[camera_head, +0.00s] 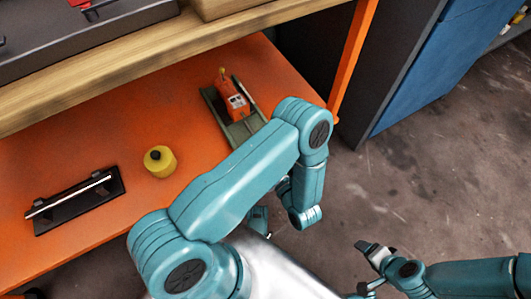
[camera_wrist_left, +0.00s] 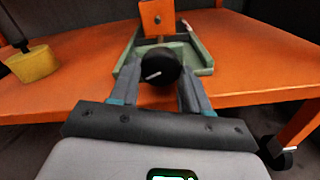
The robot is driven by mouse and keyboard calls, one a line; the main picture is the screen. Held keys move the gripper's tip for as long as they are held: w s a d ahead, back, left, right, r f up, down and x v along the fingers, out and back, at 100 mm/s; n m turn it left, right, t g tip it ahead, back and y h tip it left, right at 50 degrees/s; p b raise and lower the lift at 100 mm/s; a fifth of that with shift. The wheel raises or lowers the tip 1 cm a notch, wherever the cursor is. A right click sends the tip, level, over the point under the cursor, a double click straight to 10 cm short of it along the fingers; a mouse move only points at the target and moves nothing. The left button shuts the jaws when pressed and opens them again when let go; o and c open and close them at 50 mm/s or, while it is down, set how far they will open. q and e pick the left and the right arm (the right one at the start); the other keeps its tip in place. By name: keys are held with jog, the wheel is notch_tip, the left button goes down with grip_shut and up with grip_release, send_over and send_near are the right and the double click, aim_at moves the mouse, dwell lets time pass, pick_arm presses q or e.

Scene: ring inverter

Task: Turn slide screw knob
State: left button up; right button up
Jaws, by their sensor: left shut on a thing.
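An orange block (camera_head: 232,100) sits in a long green metal base (camera_head: 245,128) on the orange shelf. In the left wrist view, the block (camera_wrist_left: 157,18) stands behind a round black knob (camera_wrist_left: 160,67) with a white line, at the near end of the green base (camera_wrist_left: 196,60). My left gripper (camera_wrist_left: 161,82) has its fingers on both sides of the knob and is shut on it. In the head view my own teal arm hides the knob and the left fingertips. My right gripper (camera_head: 368,265) is off the shelf, over the floor, away from the knob; its finger gap is unclear.
A yellow cylinder with a dark top (camera_head: 160,161) and a black holder with a silver rod (camera_head: 75,204) stand on the orange shelf (camera_head: 120,140), left of the green base. A wooden upper shelf (camera_head: 130,72) overhangs the back. An orange post (camera_head: 352,60) rises at the right.

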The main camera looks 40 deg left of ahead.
pick_arm(q)
jog(key=shift+m, duration=1)
jog(key=o, duration=1.1)
jog(key=shift+c, duration=0.2)
